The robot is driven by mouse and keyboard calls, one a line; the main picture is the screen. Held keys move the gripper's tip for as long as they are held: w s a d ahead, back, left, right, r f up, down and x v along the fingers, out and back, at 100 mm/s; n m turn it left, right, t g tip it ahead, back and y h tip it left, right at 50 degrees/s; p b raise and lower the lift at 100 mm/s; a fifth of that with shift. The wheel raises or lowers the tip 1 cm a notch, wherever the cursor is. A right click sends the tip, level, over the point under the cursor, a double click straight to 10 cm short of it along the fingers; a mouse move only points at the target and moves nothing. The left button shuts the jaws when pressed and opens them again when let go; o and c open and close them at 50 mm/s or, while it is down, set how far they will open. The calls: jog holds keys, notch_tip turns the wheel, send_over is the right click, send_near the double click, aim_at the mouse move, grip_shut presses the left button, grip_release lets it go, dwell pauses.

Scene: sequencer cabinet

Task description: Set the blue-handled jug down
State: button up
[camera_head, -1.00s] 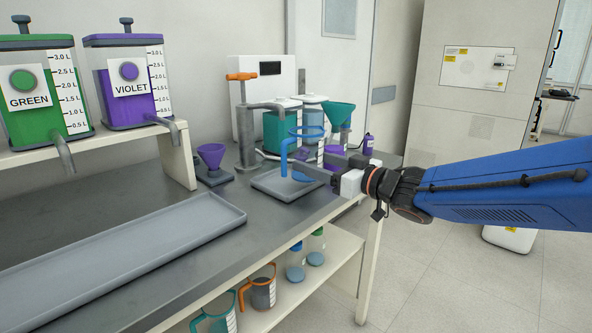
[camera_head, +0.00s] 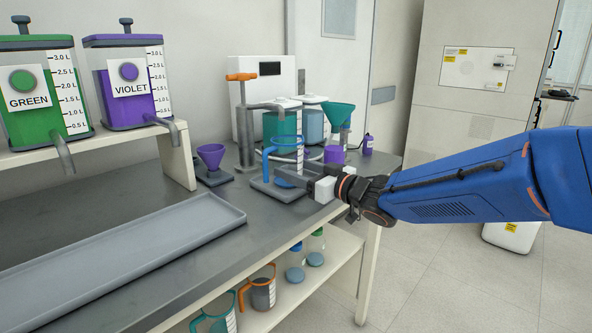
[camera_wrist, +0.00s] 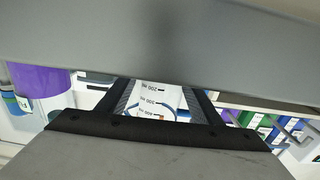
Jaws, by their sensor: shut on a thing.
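The blue-handled jug (camera_head: 285,151) is a clear jug with a blue rim, a blue handle and a printed scale. It is upright over the small grey tray (camera_head: 267,188) near the right end of the bench; I cannot tell whether its base touches the tray. My gripper (camera_head: 304,182) reaches in from the right and is shut on the jug. In the wrist view, the jug's scale and blue edge (camera_wrist: 158,104) show between the two dark fingers.
A teal funnel (camera_head: 338,114), a violet container (camera_head: 334,155) and an orange-handled press (camera_head: 243,110) stand close by. A long grey tray (camera_head: 120,257) lies at left. Green (camera_head: 40,92) and violet (camera_head: 128,85) dispensers stand on a raised shelf. Other jugs sit on the lower shelf.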

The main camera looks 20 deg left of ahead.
jog(key=o, duration=1.3)
jog(key=shift+f, duration=0.1)
jog(key=shift+d, duration=0.1)
jog(key=v, duration=1.2)
